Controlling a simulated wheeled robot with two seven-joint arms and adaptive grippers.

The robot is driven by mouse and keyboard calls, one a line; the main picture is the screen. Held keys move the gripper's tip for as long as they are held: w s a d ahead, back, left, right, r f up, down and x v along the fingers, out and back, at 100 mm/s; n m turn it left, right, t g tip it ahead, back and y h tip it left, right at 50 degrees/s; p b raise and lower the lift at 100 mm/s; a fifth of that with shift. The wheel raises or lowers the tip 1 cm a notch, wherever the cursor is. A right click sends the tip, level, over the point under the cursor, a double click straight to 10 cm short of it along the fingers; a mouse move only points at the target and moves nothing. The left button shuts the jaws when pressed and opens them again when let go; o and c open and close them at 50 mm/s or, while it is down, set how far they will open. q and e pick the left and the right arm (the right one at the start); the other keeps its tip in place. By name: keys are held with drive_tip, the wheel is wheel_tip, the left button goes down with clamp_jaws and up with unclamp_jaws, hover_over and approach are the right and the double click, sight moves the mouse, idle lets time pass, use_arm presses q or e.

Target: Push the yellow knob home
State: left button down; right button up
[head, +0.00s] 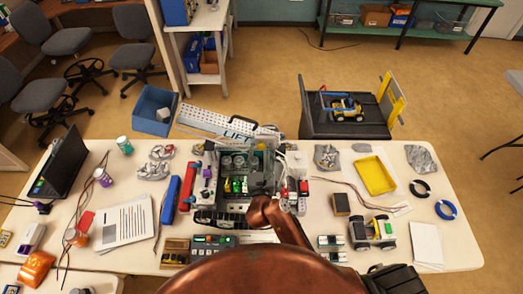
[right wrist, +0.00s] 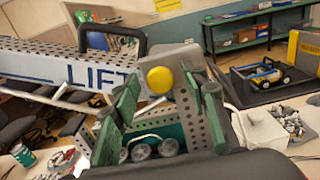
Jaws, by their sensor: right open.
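The round yellow knob (right wrist: 160,80) shows in the right wrist view, in front of a grey perforated upright plate (right wrist: 190,92) on the lift machine. My right gripper (right wrist: 160,98) is open, with a green-padded finger on each side of the knob in the picture. I see no contact with the knob, and cannot tell its depth from the fingertips. In the head view my copper right arm (head: 264,215) reaches over the machine (head: 205,217), and the knob cannot be made out there. My left gripper is not in view.
A long arm marked LIFT (head: 215,122) extends behind the machine. Wheels (right wrist: 168,147) sit below the knob. A red bar (head: 187,186) and blue bar (head: 170,200) lie left. A yellow tray (head: 375,175) and a small wheeled robot (head: 372,233) are right.

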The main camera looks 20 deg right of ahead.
drive_tip(key=v, duration=1.2)
drive_tip(key=shift+r, duration=0.1)
